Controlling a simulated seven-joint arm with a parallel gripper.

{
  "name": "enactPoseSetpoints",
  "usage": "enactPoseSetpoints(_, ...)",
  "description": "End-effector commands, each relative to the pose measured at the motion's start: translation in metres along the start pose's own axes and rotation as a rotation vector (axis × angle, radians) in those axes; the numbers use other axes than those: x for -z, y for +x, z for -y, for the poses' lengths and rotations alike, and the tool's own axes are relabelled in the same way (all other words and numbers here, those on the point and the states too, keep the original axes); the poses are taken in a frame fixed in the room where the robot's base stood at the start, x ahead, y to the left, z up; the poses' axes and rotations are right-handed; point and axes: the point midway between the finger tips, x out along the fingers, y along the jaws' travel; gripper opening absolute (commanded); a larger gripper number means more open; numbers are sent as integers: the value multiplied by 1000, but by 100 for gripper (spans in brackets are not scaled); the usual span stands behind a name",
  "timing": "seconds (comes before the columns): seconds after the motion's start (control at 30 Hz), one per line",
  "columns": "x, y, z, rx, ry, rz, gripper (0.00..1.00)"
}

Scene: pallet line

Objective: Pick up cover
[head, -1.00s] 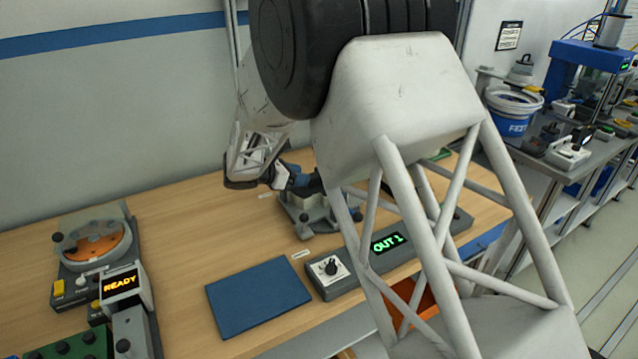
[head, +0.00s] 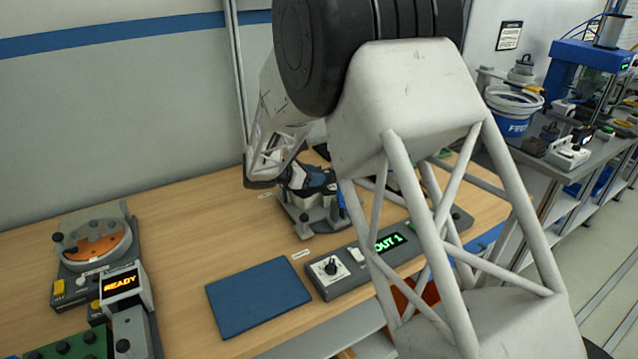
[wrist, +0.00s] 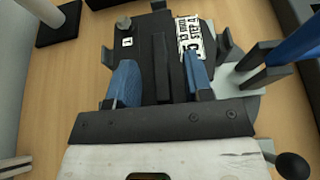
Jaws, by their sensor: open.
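What looks like the cover (wrist: 143,50) is a dark flat plate with a raised black bar (wrist: 161,66), a small round knob and a white label, seen in the wrist view. My gripper (wrist: 159,80) is open, with one blue-padded finger on each side of the bar. Gaps show between the fingers and the bar. In the head view my gripper (head: 312,183) is over the grey fixture (head: 304,220) on the wooden bench. My wrist and arm hide most of the plate there, so its contact with the fixture cannot be told.
A blue mat (head: 258,297) and a control box with a green "OUT 1" display (head: 388,242) lie in front. A device with an orange disc (head: 92,243) and a "READY" display (head: 120,284) stand at left. The bench between is clear.

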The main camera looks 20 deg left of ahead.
Motion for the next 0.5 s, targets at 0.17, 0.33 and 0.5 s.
enactPoseSetpoints(0.17,0,15,0,1,0,1,47)
enactPoseSetpoints(0.33,0,17,0,0,0,1,47)
enactPoseSetpoints(0.5,0,17,0,0,-1,1,47)
